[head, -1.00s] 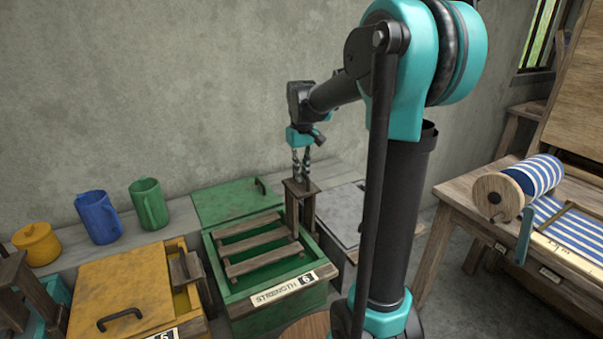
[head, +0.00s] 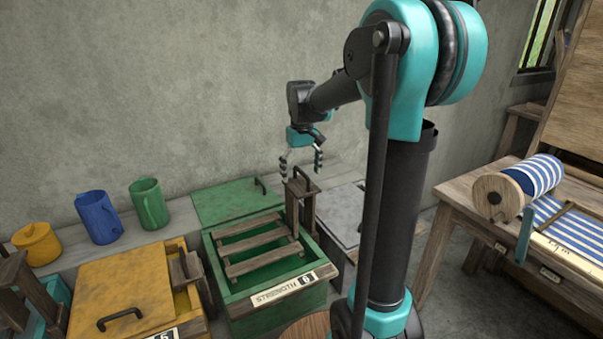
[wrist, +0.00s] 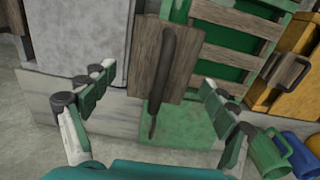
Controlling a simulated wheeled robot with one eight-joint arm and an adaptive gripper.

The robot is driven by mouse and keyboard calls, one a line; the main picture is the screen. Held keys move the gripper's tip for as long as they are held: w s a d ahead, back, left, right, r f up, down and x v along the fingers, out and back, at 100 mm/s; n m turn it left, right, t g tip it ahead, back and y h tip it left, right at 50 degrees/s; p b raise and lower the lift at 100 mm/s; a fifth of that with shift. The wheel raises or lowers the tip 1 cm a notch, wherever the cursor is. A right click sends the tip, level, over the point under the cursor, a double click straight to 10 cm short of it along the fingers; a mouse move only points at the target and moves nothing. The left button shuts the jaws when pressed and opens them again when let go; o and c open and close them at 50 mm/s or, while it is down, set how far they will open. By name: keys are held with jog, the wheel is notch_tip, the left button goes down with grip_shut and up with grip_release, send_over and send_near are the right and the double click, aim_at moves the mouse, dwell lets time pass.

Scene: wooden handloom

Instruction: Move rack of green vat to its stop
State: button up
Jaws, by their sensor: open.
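The green vat (head: 263,307) stands open, with its "STRENGTH 6" label on the front. Its wooden rack of slats (head: 262,241) lies across the opening. A wooden post (head: 292,213) with a dark handle (head: 303,179) on top rises at the rack's right end. My gripper (head: 303,164) is open and empty just above the handle. In the wrist view my gripper (wrist: 155,95) has its fingers spread on either side of the dark handle (wrist: 167,70) and the wooden plate (wrist: 153,55), apart from them. Whether the rack touches the vat's right wall is hard to tell.
The green lid (head: 225,203) lies behind the vat. A yellow vat (head: 125,290) stands to the left and a grey lidded vat (head: 343,212) to the right. Blue (head: 98,217) and green (head: 149,204) jugs stand on the ledge. The loom (head: 500,200) is at far right.

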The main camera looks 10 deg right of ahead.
jog(key=shift+r, duration=3.5)
